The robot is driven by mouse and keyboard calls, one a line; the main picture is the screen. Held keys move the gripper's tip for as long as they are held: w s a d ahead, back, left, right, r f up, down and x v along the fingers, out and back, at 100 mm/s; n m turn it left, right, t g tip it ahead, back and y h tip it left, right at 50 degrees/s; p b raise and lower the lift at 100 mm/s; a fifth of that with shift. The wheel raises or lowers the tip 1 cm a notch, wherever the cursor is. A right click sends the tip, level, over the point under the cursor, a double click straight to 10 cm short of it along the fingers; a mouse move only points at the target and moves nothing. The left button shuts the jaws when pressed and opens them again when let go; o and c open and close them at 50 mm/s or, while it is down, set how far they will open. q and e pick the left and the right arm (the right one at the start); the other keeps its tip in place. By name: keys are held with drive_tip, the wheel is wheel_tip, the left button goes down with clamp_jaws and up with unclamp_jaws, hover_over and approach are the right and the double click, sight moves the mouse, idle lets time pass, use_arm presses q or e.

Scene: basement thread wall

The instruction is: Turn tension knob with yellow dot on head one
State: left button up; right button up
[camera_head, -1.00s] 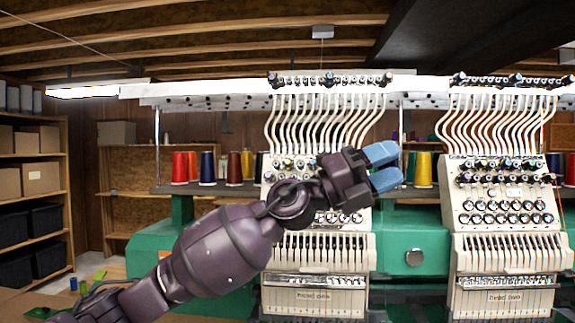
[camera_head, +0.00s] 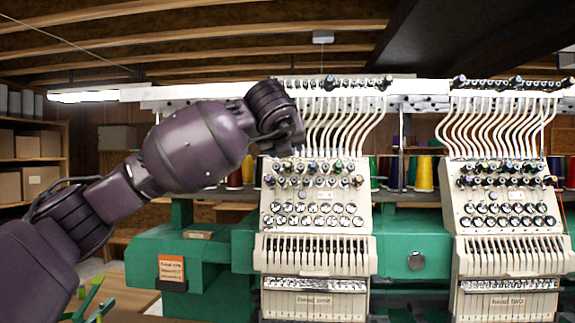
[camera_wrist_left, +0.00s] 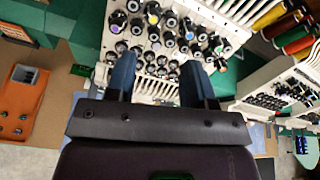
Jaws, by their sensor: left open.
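Head one (camera_head: 314,283) is the left cream machine head, with its label low on the front. Its panel carries rows of black and silver knobs, some with coloured dots. In the left wrist view, a knob with a yellow dot (camera_wrist_left: 153,19) sits near the top of the panel, beyond the fingers and apart from them. My left gripper (camera_wrist_left: 158,58) is open and empty, its two blue fingers pointing toward the knob panel. In the head view, my left wrist is at the upper left of head one and the fingers are hidden. My right gripper is not in view.
Head two (camera_head: 507,285) stands to the right with similar knobs. White thread tubes (camera_head: 490,120) rise above both heads. Thread cones (camera_head: 425,174) stand on the shelf behind. The green machine body (camera_head: 150,258) spans left. An orange tray (camera_wrist_left: 22,110) shows in the wrist view.

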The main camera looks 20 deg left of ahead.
sight(288, 165)
use_arm(q)
drive_tip(key=shift+n, duration=0.6)
drive_tip(key=x, duration=0.3)
drive_tip(key=p+x, duration=0.1)
drive_tip(key=x, duration=0.5)
drive_tip(key=shift+a+f+p, duration=0.3)
drive_tip(key=shift+a+p, duration=0.05)
drive_tip(key=shift+p, duration=0.05)
drive_tip(key=shift+x, duration=0.75)
drive_tip(key=shift+f, duration=0.1)
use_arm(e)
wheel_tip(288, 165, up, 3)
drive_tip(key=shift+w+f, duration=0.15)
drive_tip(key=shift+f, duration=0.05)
use_arm(q)
clamp_jaws()
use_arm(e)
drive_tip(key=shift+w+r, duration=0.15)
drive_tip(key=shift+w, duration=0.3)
